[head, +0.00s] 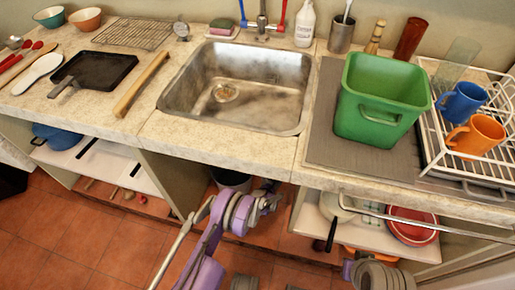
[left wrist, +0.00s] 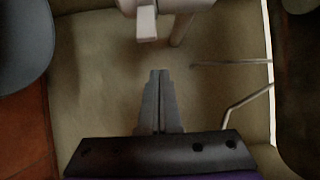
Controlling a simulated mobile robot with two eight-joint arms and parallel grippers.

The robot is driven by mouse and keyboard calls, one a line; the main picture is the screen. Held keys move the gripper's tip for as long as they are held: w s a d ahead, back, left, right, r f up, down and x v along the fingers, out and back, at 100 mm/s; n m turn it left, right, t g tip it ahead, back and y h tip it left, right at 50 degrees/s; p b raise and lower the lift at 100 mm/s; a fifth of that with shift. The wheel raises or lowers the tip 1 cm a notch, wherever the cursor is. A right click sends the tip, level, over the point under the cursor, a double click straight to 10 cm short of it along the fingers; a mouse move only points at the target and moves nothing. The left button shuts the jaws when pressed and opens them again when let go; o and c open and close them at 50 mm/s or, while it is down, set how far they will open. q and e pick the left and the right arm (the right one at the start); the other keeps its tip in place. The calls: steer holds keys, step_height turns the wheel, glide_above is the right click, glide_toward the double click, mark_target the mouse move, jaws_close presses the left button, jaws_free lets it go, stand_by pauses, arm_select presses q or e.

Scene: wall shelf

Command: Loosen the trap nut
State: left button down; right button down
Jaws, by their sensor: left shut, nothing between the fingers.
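Under the sink, the left wrist view shows a pale grey fitting at the top edge, with a light block-like tab (left wrist: 147,23) pointing down toward me. It looks like part of the trap nut, but the picture cuts off the rest. My left gripper (left wrist: 159,74) is shut and empty, with its fingertips a short way below the tab and apart from it. In the head view my left gripper (head: 268,197) reaches into the opening below the sink (head: 285,122), which hides the trap. My right gripper is out of view.
A dark bucket (head: 231,180) stands under the sink, left of my left gripper. Two thin metal rods (left wrist: 245,103) show right of the fingers. The cabinet's side panels bound the opening. A green bin (head: 380,112) and a dish rack (head: 497,158) stand on the counter.

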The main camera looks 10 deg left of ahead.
arm_select(q)
steer(key=shift+s+a, duration=0.2)
steer(key=shift+a, duration=0.6)
steer(key=shift+s+a, duration=0.2)
steer(key=shift+a, duration=0.6)
steer(key=shift+s+a, duration=0.4)
steer(key=shift+s, duration=0.4)
steer(key=shift+b, duration=0.3)
